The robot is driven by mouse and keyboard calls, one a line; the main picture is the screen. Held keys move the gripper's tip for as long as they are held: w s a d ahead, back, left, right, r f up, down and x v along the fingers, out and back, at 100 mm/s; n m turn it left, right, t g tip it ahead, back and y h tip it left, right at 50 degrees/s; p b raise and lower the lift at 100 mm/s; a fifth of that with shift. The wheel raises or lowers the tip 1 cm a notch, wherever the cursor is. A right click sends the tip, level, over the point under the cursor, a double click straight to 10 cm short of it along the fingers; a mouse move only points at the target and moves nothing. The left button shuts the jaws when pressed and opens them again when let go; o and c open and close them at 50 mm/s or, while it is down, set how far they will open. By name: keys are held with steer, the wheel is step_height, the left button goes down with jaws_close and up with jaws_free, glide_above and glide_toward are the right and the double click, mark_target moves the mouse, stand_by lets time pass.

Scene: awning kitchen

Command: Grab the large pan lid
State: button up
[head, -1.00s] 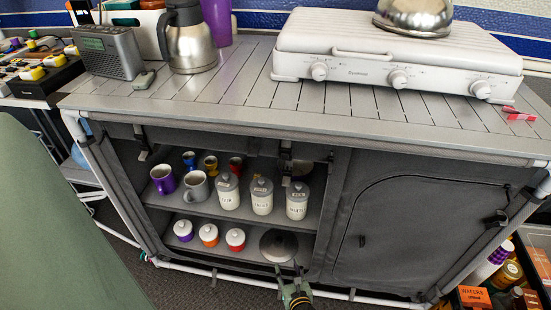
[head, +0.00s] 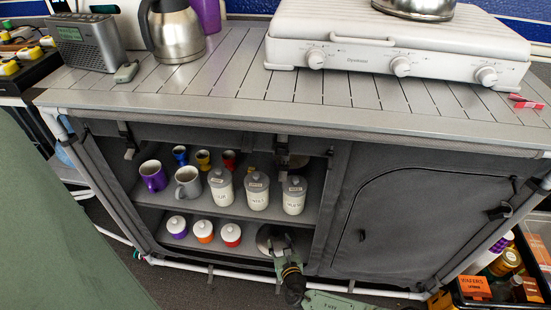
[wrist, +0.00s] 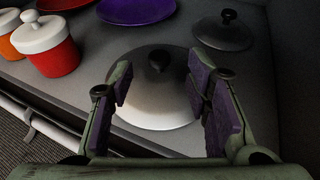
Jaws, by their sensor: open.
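A round grey pan lid (wrist: 150,95) with a dark knob (wrist: 158,60) lies on the lower shelf in the wrist view. It also shows in the head view (head: 264,236), partly hidden by my gripper (head: 283,244). In the wrist view my gripper (wrist: 163,82) is open and empty, with its purple-padded fingers on either side of the lid's near part. The knob is a little beyond the fingertips. A second, darker lid (wrist: 223,36) with a knob lies farther back to the right and looks smaller.
A red jar (wrist: 47,48) with a white lid stands left of the pan lid. A purple plate (wrist: 135,10) lies behind. In the head view the upper shelf (head: 235,207) holds mugs and canisters above my gripper. A closed fabric door (head: 410,220) is to the right.

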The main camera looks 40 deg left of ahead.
mark_target(276, 234)
steer(key=x, duration=0.4)
steer(key=shift+a+f+b, duration=0.15)
steer(key=shift+b, duration=0.25)
steer(key=shift+c, duration=0.3)
jaws_close()
